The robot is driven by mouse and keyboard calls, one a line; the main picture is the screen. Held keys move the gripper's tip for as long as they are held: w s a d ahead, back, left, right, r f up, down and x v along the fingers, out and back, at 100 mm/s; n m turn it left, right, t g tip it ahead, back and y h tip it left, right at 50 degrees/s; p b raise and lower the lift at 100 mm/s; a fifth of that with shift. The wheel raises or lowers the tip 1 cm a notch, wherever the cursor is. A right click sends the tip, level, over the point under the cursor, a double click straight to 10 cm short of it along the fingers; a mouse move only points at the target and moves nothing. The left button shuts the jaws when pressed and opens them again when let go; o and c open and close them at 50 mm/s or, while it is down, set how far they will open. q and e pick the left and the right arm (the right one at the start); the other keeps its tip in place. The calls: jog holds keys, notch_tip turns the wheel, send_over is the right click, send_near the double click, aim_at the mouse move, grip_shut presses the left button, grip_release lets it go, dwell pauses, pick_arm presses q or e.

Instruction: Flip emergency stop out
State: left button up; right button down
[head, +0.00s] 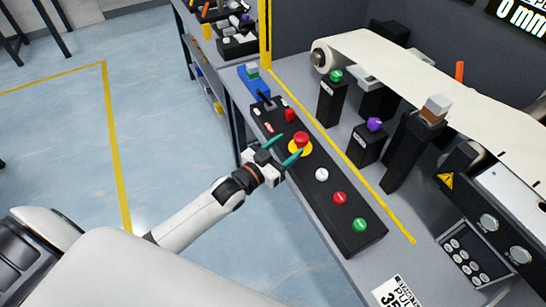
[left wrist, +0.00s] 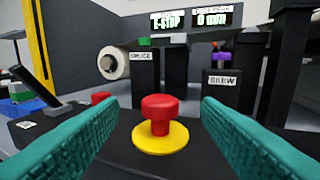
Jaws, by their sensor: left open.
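The emergency stop (head: 301,144) is a red mushroom button on a yellow disc, set in the black control panel (head: 318,198). In the left wrist view the red button (left wrist: 159,113) stands upright in the middle, with its stem showing above the yellow disc (left wrist: 160,140). My left gripper (head: 283,150) is open, with its teal fingers at the panel's near edge beside the button. In the left wrist view the fingers (left wrist: 160,125) lie on either side of the button, apart from it. My right gripper is in neither view.
White (head: 321,174), red (head: 340,198) and green (head: 360,225) buttons lie along the panel toward the front. Black posts (head: 332,103) and a conveyor belt (head: 420,80) stand right.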

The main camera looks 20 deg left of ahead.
pick_arm(q)
jog(key=v, duration=0.5)
jog(key=shift+s+a, duration=0.1)
jog(key=shift+s, duration=0.1)
jog(key=s+a+f+n+g+y, duration=0.1)
jog(key=s+a+f+g+y, duration=0.15)
jog(key=f, duration=0.75)
jog(key=s+a+f+g+y, duration=0.15)
jog(key=s+f, duration=0.25)
jog(key=f, duration=0.6)
jog(key=s+a+f+n+g+y, duration=0.1)
jog(key=s+f+g, duration=0.2)
jog(key=f, duration=0.7)
jog(key=s+d+f+g, duration=0.1)
jog(key=s+f+g, duration=0.2)
jog(key=s+f, duration=0.3)
jog(key=s+f+g, duration=0.3)
jog(key=s+f, duration=0.3)
jog(key=s, duration=0.8)
jog(key=s+d+f+g+y, duration=0.1)
jog(key=s+f+g, duration=0.2)
jog(key=s+f, duration=0.3)
jog(key=s, duration=0.4)
jog(key=shift+s+d+f, duration=0.2)
jog(key=shift+s+d, duration=0.15)
